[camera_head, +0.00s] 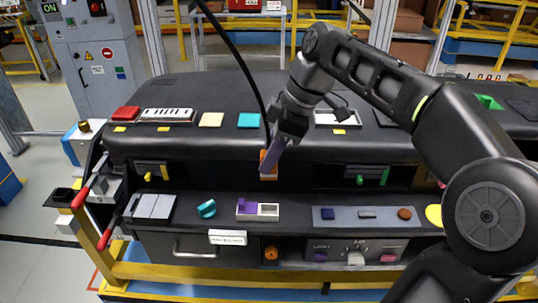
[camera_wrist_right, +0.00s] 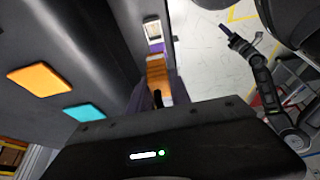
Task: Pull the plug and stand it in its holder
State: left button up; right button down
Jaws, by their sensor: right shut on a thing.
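My right gripper (camera_head: 268,165) is at the front face of the dashboard module, its lavender fingers pointing down and to the left. It is shut on the plug, which is mostly hidden between the fingers. I cannot tell whether the plug is still seated. The white holder (camera_head: 268,210) stands on the lower shelf below, with a purple piece at its left and an open slot at its right. My left arm's far end (camera_wrist_right: 232,38) seems to show in the right wrist view, its jaws unclear.
A black cable (camera_head: 238,58) hangs from above to my right gripper. A teal knob (camera_head: 206,209) sits left of the holder, and a grey panel (camera_head: 345,218) with several pieces sits right of it. The module's padded top overhangs the shelf.

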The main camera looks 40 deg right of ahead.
jog(key=shift+r+p, duration=0.6)
jog(key=shift+r, duration=0.2)
dwell(1.1)
